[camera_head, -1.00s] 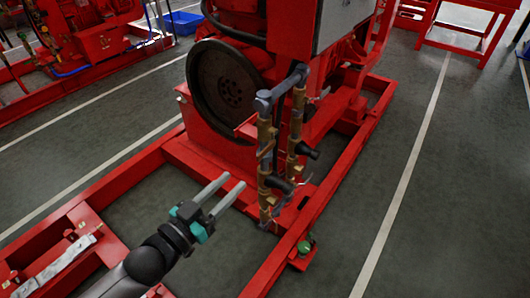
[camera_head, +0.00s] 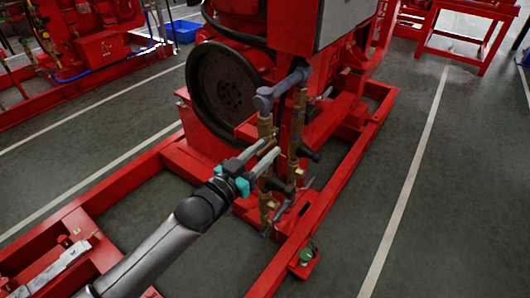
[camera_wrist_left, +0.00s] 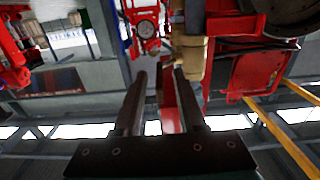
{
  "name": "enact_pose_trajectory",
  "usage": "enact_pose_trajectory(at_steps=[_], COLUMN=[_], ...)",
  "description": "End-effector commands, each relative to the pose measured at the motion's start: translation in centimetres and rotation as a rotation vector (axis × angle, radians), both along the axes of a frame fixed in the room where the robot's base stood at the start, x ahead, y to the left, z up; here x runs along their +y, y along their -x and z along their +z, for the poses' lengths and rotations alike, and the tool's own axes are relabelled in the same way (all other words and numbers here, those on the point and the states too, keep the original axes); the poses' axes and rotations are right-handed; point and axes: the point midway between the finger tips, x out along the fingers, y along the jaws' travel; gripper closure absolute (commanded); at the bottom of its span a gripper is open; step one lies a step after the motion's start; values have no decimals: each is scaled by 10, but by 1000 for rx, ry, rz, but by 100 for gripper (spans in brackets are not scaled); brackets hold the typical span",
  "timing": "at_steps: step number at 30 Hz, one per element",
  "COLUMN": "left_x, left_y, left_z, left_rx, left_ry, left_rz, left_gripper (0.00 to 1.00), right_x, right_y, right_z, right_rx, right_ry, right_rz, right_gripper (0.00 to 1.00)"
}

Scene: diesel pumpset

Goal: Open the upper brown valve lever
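The brass pipe assembly stands in front of the red pumpset, with the upper brass valve (camera_head: 265,127) high on its left pipe. A thin brownish lever (camera_head: 262,147) shows beside this valve, close to my fingers. My left gripper (camera_head: 273,160) is at the left pipe at lever height, its two grey fingers apart. In the left wrist view my left gripper (camera_wrist_left: 160,78) is open, with a brass pipe part (camera_wrist_left: 190,52) just beyond the right finger. A narrow reddish-brown piece shows between the fingers; I cannot tell if they touch it. My right gripper is not in view.
A second brass pipe (camera_head: 294,140) with black handles stands close on the right. The black flywheel (camera_head: 228,92) is behind on the left. The red base frame (camera_head: 290,245) runs below. Open grey floor (camera_head: 440,200) lies to the right.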

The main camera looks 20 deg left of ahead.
Motion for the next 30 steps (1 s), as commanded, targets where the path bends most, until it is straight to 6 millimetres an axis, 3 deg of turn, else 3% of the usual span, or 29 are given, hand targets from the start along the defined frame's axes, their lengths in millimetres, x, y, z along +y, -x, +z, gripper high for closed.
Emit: enact_pose_trajectory(at_steps=[12,23,30], left_x=[-2,-2,-2], left_y=[-5,-5,-5], left_z=[0,0,0], left_rx=[0,0,0], left_ry=[0,0,0], left_rz=[-1,-1,-1], left_gripper=[60,99,100], right_x=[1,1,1], right_y=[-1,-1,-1], right_z=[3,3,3], right_rx=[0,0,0], right_ry=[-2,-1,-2], right_rz=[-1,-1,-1], right_gripper=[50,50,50])
